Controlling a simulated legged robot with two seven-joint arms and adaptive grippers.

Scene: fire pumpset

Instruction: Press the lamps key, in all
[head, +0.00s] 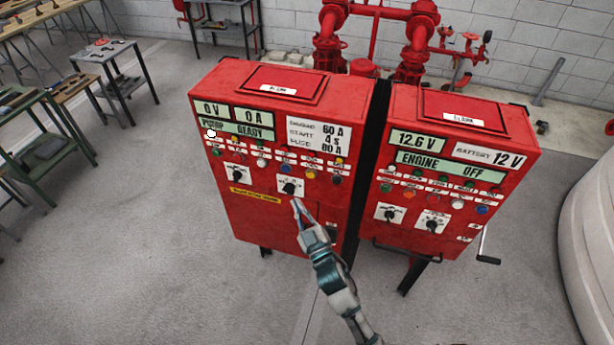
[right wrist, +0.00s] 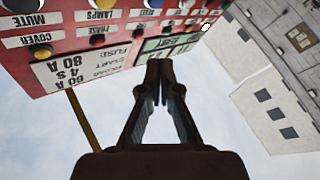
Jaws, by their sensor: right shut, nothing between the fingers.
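Two red cabinets stand side by side. The left cabinet (head: 218,215) has small displays above rows of lamps and keys. In the right wrist view, upside down, the LAMPS label (right wrist: 98,15) is at upper left. The lamps key (right wrist: 103,3) beside it is cut by the top edge. In the head view it seems to be the yellow-orange key (head: 310,174), its label too small to read. My right gripper (head: 296,203) is shut and empty, below that key in the picture. Its fingertips (right wrist: 158,64) also show in the right wrist view, apart from the key. My left gripper is out of view.
Red pipes (head: 415,50) stand behind. Workbenches (head: 108,52) are at far left. Floor in front is clear.

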